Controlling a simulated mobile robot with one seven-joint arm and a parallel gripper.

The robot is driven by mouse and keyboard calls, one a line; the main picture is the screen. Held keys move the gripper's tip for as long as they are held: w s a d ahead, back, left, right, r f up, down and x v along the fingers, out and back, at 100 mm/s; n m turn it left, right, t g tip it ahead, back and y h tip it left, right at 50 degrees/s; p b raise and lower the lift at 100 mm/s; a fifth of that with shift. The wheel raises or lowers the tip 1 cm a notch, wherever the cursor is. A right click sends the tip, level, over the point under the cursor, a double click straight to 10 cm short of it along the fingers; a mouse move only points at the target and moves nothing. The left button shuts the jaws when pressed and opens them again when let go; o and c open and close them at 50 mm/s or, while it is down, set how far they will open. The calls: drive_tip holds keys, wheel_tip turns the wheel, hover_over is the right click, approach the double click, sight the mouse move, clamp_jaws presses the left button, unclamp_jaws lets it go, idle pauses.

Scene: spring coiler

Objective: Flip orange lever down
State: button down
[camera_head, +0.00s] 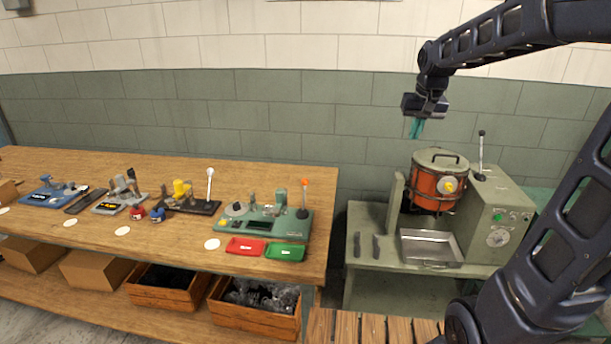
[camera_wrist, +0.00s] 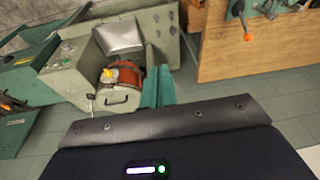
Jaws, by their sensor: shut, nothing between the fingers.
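The orange lever (camera_head: 304,196) stands upright at the right end of the green spring coiler (camera_head: 262,218), near the table's right end. Its orange knob (camera_wrist: 248,37) also shows in the wrist view at the upper right, with only part of the coiler in frame. My gripper (camera_head: 416,128) is high up at the right, above the orange pot and well apart from the lever. Its teal fingers (camera_wrist: 158,88) are together in the wrist view and hold nothing.
A red tray (camera_head: 246,246) and a green tray (camera_head: 285,252) lie before the coiler. A white-knobbed lever (camera_head: 210,180) stands to its left. An orange pot (camera_head: 428,190) sits on a green machine (camera_head: 490,220) with a black-knobbed lever. A floor gap separates machine and table.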

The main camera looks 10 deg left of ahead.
sight(304, 192)
drive_tip(key=w+a+f+n+g, duration=0.1)
drive_tip(key=w+a+f, duration=0.5)
drive_tip(key=w+a, duration=0.55)
drive_tip(key=w+a+f+g, duration=0.1)
drive_tip(key=w+a+f, duration=0.4)
drive_tip(key=w+a, duration=0.65)
drive_tip(key=a+f, duration=0.7)
drive_tip(key=a, duration=0.4)
drive_tip(key=shift+a+f+g, duration=0.2)
drive_tip(key=shift+a+g, duration=0.1)
drive_tip(key=shift+g, duration=0.1)
drive_tip(key=shift+w, duration=0.1)
wheel_tip(304, 192, down, 10)
drive_tip(key=shift+s+d+r, duration=0.1)
drive_tip(key=shift+s+r, duration=0.1)
drive_tip(key=shift+s, duration=0.4)
drive_tip(key=shift+s+a+r, duration=0.1)
drive_tip(key=shift+s+r, duration=0.15)
drive_tip(key=shift+s, duration=0.4)
drive_tip(key=shift+s+d+r, duration=0.1)
drive_tip(key=shift+s+r, duration=0.1)
drive_tip(key=shift+s, duration=0.4)
